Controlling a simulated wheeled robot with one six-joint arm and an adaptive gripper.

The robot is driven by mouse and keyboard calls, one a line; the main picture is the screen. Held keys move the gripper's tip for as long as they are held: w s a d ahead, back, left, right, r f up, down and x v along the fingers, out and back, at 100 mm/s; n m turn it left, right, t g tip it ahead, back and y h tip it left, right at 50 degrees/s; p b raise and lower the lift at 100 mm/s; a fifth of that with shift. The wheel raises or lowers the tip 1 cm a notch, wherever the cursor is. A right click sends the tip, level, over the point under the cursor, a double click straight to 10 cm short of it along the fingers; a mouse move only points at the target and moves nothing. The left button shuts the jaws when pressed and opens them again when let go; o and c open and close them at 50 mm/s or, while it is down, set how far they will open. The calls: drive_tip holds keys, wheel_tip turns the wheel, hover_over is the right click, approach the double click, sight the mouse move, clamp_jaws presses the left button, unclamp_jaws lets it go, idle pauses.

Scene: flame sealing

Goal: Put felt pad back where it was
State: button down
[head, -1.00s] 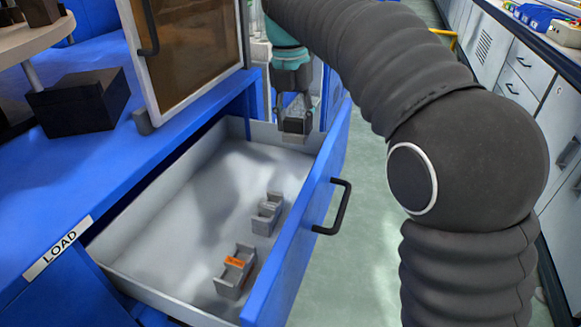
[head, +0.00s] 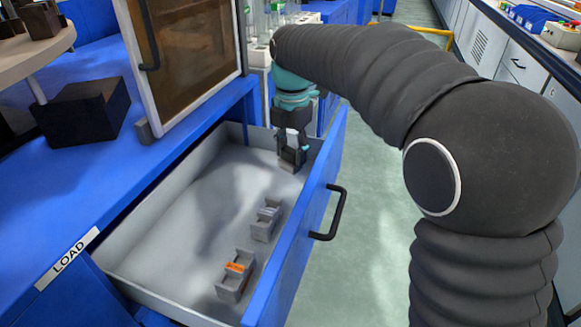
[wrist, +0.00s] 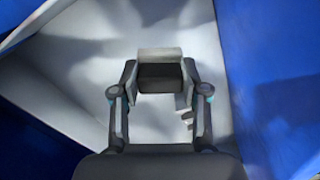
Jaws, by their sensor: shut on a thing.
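My gripper (head: 291,150) points down into the far right end of the open drawer. It is shut on a small grey block with a dark face, which I take to be the felt pad (wrist: 160,72). In the wrist view my gripper (wrist: 159,82) has a finger on each side of it. The block is low, near the drawer floor. I cannot tell whether it touches the floor or a holder under it. The fingers partly hide it in the head view.
The drawer (head: 180,225) holds a grey notched holder (head: 264,222) and another with an orange label (head: 234,275), along its right wall. Its left floor is clear. A dark box (head: 84,108) stands on the blue bench, beside a framed brown panel (head: 190,50).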

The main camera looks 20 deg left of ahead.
sight(291, 166)
drive_tip(key=shift+f, duration=2.05)
drive_tip(key=shift+f+b, duration=0.15)
drive_tip(key=shift+b, duration=0.2)
drive_tip(key=c, duration=0.6)
unclamp_jaws()
wheel_tip(291, 166, up, 12)
drive_tip(key=shift+r+p, duration=0.15)
drive_tip(key=shift+p, duration=0.85)
